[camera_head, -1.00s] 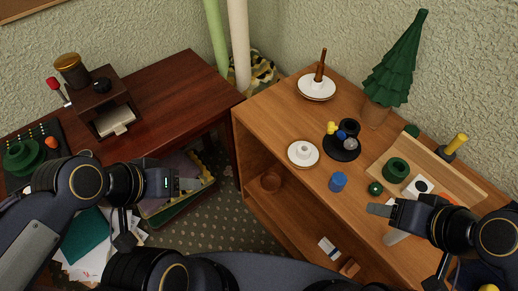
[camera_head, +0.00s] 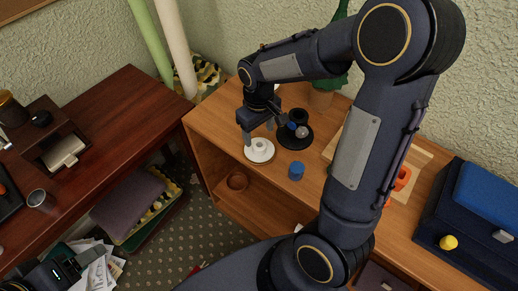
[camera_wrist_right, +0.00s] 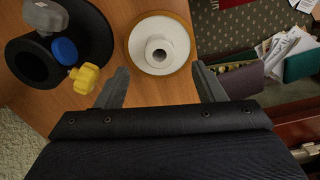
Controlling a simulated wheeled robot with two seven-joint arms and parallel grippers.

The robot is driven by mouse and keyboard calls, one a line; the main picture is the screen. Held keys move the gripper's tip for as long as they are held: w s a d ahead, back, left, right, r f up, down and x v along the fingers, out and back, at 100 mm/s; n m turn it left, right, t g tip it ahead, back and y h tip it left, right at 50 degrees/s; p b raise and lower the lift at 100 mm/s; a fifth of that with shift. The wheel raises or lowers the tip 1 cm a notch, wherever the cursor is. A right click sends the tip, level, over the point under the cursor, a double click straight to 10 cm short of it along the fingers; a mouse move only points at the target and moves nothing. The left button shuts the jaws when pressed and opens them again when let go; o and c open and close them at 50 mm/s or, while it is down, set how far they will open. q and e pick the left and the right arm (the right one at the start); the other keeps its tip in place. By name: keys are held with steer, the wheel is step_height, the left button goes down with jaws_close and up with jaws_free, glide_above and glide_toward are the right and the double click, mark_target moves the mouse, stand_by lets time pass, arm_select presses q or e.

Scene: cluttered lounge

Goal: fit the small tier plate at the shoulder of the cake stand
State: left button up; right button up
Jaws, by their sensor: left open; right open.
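The small tier plate (camera_head: 259,151), a white disc with a raised hollow hub, lies flat on the wooden cabinet top. It also shows in the right wrist view (camera_wrist_right: 145,57), with a tan rim. My right gripper (camera_head: 262,133) is open and empty above the plate's far side. In the wrist view its fingers (camera_wrist_right: 161,82) are spread, with the plate just beyond their tips, apart from them. The cake stand with its upright post is not visible now; my right arm covers that part of the cabinet. My left gripper (camera_head: 86,258) is open at the lower left, far from the plate.
A black holder (camera_head: 296,134) with coloured knobs stands right of the plate; its yellow knob (camera_wrist_right: 84,77) is close to one finger. A blue cylinder (camera_head: 296,170) stands nearby. A wooden tray (camera_head: 412,165) and a navy case (camera_head: 470,225) lie right. A dark table (camera_head: 110,115) is left.

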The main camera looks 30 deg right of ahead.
mark_target(259, 142)
step_height(259, 142, down, 6)
steer(key=shift+r, duration=0.25)
steer(key=shift+s, duration=0.1)
steer(key=c, duration=1.2)
steer(key=shift+r, duration=0.1)
